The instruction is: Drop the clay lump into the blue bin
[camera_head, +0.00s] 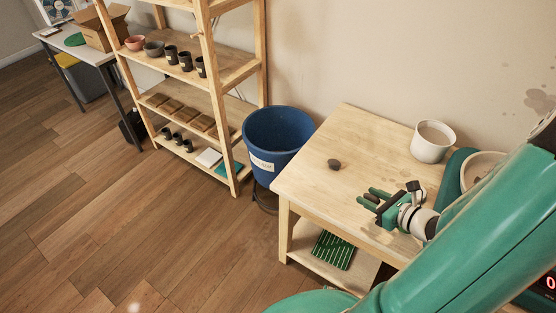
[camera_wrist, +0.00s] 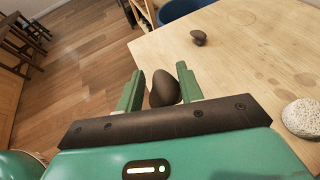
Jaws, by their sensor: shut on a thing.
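My gripper (camera_head: 372,197) is over the light wooden table (camera_head: 345,125), its green fingers pointing left. It is shut on a dark brown, egg-shaped lump, seen between the fingers in the wrist view (camera_wrist: 165,88) and taken to be the clay lump. A second, smaller dark lump (camera_head: 334,164) lies on the table beyond the fingertips; it also shows in the wrist view (camera_wrist: 198,38). The blue bin (camera_head: 262,135) stands past the table's left edge, open at the top with a white label. Only its edge shows at the top of the wrist view (camera_wrist: 178,10).
A white pot (camera_head: 432,142) stands at the table's back right. A speckled pale lump (camera_wrist: 302,118) lies on the table at right in the wrist view. A wooden shelf (camera_head: 215,95) with pots stands left of the bin. The table between gripper and bin is mostly clear.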

